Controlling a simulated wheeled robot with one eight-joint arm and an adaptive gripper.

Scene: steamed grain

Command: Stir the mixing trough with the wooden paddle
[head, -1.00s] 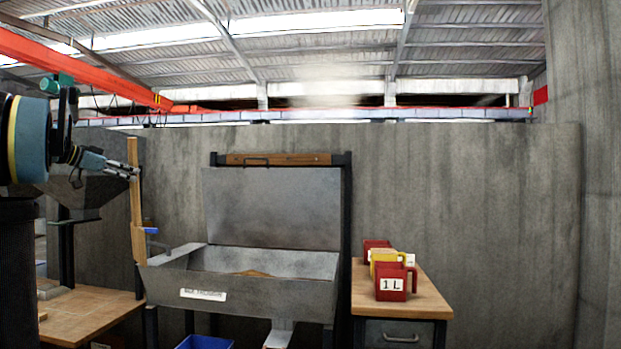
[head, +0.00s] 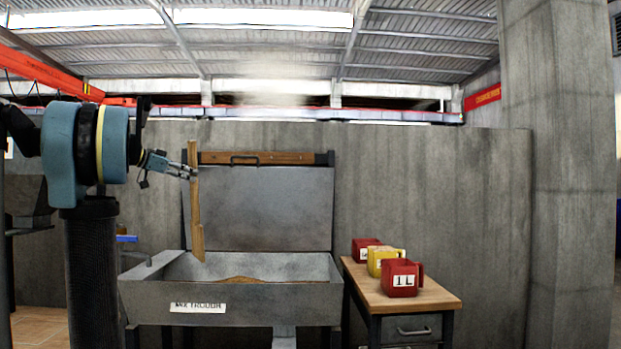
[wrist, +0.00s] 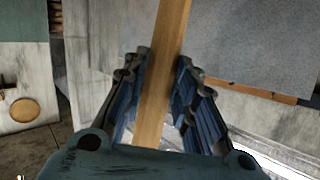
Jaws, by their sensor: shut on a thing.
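My gripper (head: 193,173) is shut on the wooden paddle (head: 196,215), which hangs nearly upright at the left part of the mixing trough (head: 250,308). The paddle's lower end shows just above or in front of the trough's back wall; I cannot tell whether it is inside the rim. In the wrist view the paddle shaft (wrist: 165,70) runs between both fingers of my gripper (wrist: 160,85). The trough is grey metal with a white label, its lid raised behind it, and brown grain (head: 240,280) lies inside.
A wooden-topped side table (head: 440,297) stands right of the trough. On it are two red jugs, the nearer one (head: 402,278) marked 1 L, and a yellow jug (head: 385,260). The raised lid (head: 265,210) stands behind the trough. A concrete pillar (head: 560,180) is at the right.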

